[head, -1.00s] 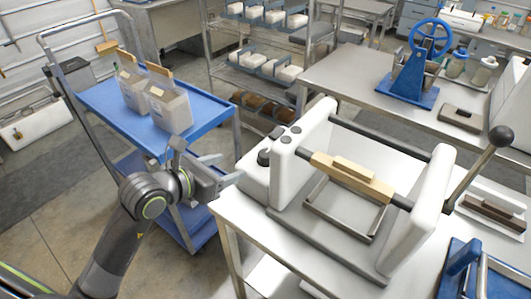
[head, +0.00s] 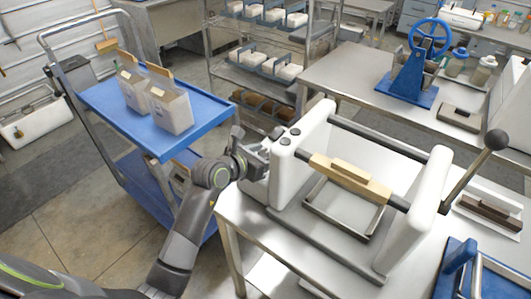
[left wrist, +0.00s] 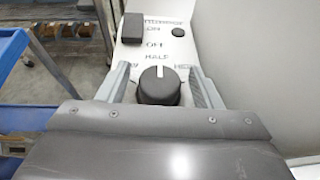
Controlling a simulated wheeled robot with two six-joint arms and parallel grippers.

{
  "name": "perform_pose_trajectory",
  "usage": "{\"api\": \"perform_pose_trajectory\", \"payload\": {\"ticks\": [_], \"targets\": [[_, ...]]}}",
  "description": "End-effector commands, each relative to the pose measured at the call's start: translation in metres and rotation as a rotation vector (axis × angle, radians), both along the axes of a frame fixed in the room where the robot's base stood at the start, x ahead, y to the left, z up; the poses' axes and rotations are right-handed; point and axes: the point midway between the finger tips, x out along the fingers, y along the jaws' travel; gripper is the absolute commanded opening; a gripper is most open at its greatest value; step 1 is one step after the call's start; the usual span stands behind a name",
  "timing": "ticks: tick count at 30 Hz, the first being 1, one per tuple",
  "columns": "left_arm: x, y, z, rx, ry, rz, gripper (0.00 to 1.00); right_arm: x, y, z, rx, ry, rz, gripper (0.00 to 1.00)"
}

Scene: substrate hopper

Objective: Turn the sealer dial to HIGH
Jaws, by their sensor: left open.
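The white sealer (head: 400,222) stands on the metal table, with a wooden-handled bar across it. Its control panel faces left. In the left wrist view the black dial (left wrist: 158,86) sits below printed labels, with HALF above it and partly covered lettering at either side. A pale mark on the dial points up toward HALF. My left gripper (head: 262,158) is at the panel in the head view. In the left wrist view its open fingers (left wrist: 158,92) stand on either side of the dial; I cannot tell whether they touch it. My right gripper does not show.
A black rocker switch (left wrist: 132,28) and a small round button (left wrist: 178,32) sit above the dial. A blue cart (head: 110,100) with two bags (head: 172,110) stands at left. A ball-topped lever (head: 497,140) rises to the sealer's right.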

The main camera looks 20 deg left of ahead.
Motion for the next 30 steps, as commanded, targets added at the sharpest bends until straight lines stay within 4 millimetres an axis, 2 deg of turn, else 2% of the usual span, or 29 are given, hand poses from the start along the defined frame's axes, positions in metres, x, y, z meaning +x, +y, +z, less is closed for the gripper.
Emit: {"api": "perform_pose_trajectory", "payload": {"ticks": [11, 21, 30], "targets": [[0.0033, -0.0016, -0.0013, 0.0, -0.001, 0.0, 0.58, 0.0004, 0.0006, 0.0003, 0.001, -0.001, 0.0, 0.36], [0.0031, -0.0015, -0.0014, 0.0, 0.0, 0.0, 0.15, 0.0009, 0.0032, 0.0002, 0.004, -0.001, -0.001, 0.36], [0.0033, -0.0008, -0.0037, 0.002, 0.0, -0.038, 0.15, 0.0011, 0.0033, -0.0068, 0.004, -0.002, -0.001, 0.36]]}}
